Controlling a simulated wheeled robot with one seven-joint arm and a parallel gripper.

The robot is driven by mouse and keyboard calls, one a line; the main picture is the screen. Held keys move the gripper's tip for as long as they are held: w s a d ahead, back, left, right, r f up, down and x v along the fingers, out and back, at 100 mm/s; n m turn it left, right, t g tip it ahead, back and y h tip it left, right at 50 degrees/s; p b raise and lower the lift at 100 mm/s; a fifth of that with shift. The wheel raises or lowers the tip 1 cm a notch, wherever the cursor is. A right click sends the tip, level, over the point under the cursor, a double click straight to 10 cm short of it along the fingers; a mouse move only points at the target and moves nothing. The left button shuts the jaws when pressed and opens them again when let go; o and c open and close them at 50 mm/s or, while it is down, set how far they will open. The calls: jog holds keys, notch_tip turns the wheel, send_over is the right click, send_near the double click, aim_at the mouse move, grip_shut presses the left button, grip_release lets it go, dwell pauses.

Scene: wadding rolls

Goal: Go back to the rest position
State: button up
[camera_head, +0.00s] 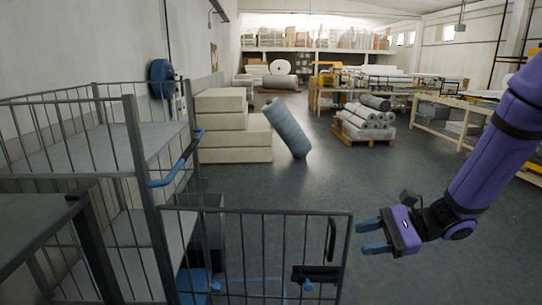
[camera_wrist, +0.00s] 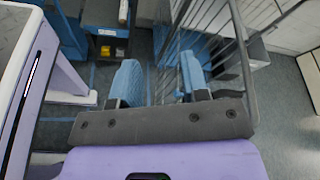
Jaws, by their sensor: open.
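My gripper (camera_head: 372,236) is purple with blue fingertips. In the head view it is at the lower right, pointing left toward the wire cage trolley (camera_head: 340,250). The two blue fingers stand apart with nothing between them. In the wrist view my gripper (camera_wrist: 160,85) is also open and empty, and wire bars show beyond the fingers. I cannot tell how close the fingers are to the trolley's door.
The grey trolley with shelves and a blue handle (camera_head: 175,165) fills the left. A blue-grey roll (camera_head: 287,127) leans by stacked pale blocks (camera_head: 225,145). A pallet of rolls (camera_head: 365,125) stands farther back. Floor in the middle is clear.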

jog(key=s+d+r+n+t+h, duration=0.2)
jog(key=s+d+r+n+h, duration=0.2)
jog(key=s+r+n+h, duration=0.2)
jog(key=s+d+r+n+t+h, duration=0.2)
jog(key=s+d+r+n+h, duration=0.3)
jog(key=s+r, duration=0.6)
jog(key=s+n+h, duration=0.1)
jog(key=n+h, duration=0.1)
jog(key=h, duration=0.1)
jog(key=shift+s+d+r+n+h, duration=0.15)
jog(key=shift+s+r+n+h, duration=0.1)
jog(key=shift+s+n+h, duration=0.05)
